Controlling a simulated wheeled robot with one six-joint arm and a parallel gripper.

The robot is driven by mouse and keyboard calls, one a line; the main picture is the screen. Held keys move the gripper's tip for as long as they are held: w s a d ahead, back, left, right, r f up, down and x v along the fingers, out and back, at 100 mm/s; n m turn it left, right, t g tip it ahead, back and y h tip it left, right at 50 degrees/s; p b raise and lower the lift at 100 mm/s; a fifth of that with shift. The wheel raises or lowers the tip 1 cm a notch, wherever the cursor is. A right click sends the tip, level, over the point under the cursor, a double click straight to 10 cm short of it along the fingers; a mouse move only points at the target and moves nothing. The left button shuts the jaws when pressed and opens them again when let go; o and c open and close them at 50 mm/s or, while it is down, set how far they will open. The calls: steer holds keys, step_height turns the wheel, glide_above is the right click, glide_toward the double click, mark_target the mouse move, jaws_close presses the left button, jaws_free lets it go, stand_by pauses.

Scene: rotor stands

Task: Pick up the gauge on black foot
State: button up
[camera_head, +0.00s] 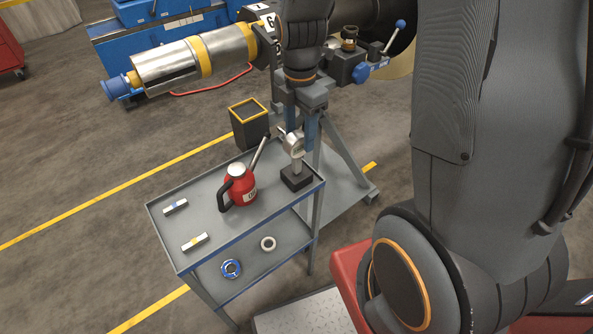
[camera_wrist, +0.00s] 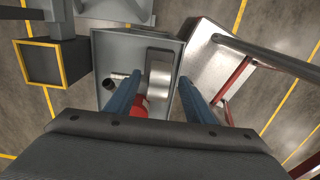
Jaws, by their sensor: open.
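The gauge (camera_head: 295,146) stands upright on its black block foot (camera_head: 297,177) at the far right corner of the grey cart top. It has a pale round head on a light stem. My gripper (camera_head: 302,137) points down at it from above, with blue fingers apart around its upper part. I cannot tell whether they touch it. In the wrist view my gripper (camera_wrist: 160,82) shows two spread fingers, with a grey metallic shape (camera_wrist: 160,72) between them that appears to be the gauge from above.
A red can (camera_head: 239,187) with a long spout stands close left of the gauge on the cart (camera_head: 215,222). Two small labelled blocks lie farther left. A blue ring and a pale ring lie on the lower shelf. A black bin (camera_head: 249,129) stands behind the cart.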

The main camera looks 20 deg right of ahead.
mark_target(296, 152)
steer(key=shift+s+a+f+p, duration=0.15)
steer(key=shift+f+p, duration=0.1)
steer(key=shift+f, duration=0.85)
steer(key=shift+w+a+f+p, duration=0.15)
steer(key=shift+f+p, duration=0.15)
steer(key=shift+f, duration=0.8)
steer(key=shift+s+a+f+p, duration=0.15)
steer(key=shift+f+p, duration=0.1)
steer(key=shift+f, duration=0.85)
jaws_close()
